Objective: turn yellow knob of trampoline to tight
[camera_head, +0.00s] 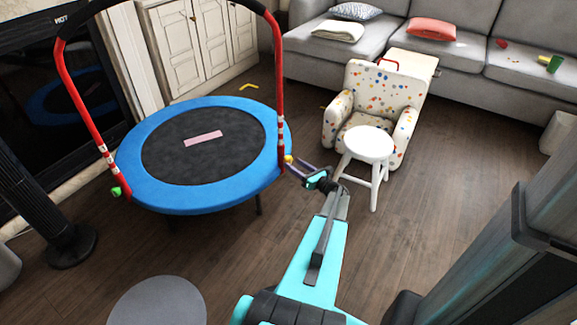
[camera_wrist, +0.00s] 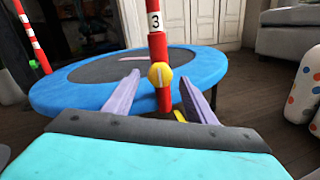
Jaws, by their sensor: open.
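The trampoline has a blue rim (camera_head: 150,188), a dark mat and a red handlebar (camera_head: 279,90) with a black padded top. The yellow knob (camera_head: 288,159) is on the right-hand post at rim height. In the wrist view the yellow knob (camera_wrist: 160,76) faces me, with a pale line running upright across it. A white label with a 3 is on the post above it. A green knob (camera_head: 116,191) is on the left-hand post. My gripper (camera_head: 294,164) is open. In the wrist view its two purple fingers (camera_wrist: 162,86) stand either side of the yellow knob, apart from it.
A white stool (camera_head: 368,145) stands right of my gripper, before a spotted armchair (camera_head: 352,104). A grey sofa (camera_head: 455,60) is at the back. A grey round seat (camera_head: 160,302) and a black tower fan (camera_head: 40,215) are at left. Wooden floor is clear at right centre.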

